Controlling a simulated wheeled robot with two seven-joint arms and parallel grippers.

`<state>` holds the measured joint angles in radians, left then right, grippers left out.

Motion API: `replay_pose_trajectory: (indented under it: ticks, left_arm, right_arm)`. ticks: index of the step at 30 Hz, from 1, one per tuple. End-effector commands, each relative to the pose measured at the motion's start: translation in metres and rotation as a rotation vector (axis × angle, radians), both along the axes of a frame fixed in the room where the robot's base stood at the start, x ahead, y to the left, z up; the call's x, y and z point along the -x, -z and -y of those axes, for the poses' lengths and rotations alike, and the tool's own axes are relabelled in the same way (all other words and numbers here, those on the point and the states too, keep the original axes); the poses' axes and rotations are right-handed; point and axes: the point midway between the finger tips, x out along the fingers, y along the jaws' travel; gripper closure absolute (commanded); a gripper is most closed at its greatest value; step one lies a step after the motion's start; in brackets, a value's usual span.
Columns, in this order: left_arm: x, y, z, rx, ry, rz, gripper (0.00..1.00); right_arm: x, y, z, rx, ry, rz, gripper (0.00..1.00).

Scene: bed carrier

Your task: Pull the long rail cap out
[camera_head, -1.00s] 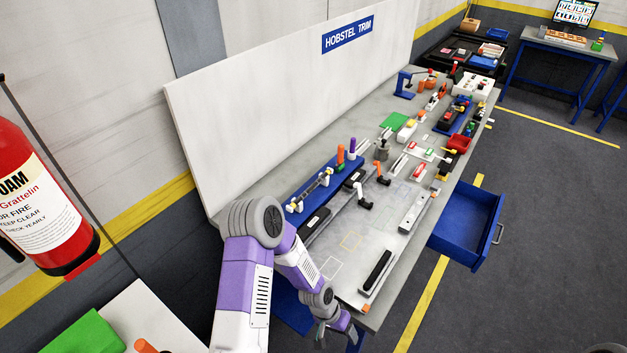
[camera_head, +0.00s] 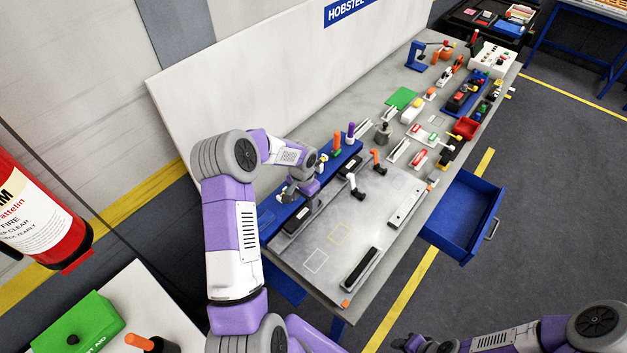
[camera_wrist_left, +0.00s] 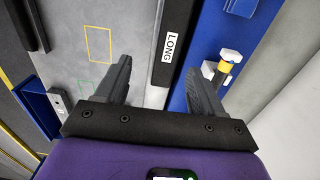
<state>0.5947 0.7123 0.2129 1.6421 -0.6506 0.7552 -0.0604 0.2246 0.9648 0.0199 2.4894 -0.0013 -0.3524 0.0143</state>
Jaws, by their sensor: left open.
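A black bar with a white LONG label (camera_wrist_left: 168,72) lies beside the blue tray in the left wrist view. In the head view I take it to be the dark bar (camera_head: 297,222) near the table's back left edge. My left gripper (camera_wrist_left: 157,66) is open over it, with one finger to each side and nothing held; the lower end of the bar is near the gripper body. The left gripper in the head view (camera_head: 291,190) hovers over the blue tray side. My right gripper (camera_head: 420,344) is partly cut off at the bottom edge; its jaws are unclear.
The blue tray (camera_head: 267,222) holds a yellow and white fitting (camera_wrist_left: 224,70) right of my right-hand finger. A black bar on a grey block (camera_head: 360,270) lies near the front. A blue drawer (camera_head: 455,225) stands open on the right. The grey plate's middle is mostly clear.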

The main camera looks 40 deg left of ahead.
Motion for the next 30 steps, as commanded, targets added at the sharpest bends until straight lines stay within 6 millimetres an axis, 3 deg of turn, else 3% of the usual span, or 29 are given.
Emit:
replay_pose_trajectory:
  ticks: [3, 11, 30]
  left_arm:
    - [0.0, -0.007, -0.013, -0.024, -0.004, -0.007, 0.32]
    - [0.0, 0.004, -0.014, -0.026, -0.003, -0.009, 0.32]
    - [0.0, 0.067, -0.013, -0.025, -0.002, -0.007, 0.32]
  right_arm:
    - [0.001, -0.001, 0.0, 0.0, -0.001, -0.002, 0.6]
    - [0.001, 0.006, 0.0, 0.0, -0.001, -0.002, 0.6]
    - [0.001, 0.043, 0.0, 0.0, 0.0, -0.001, 0.6]
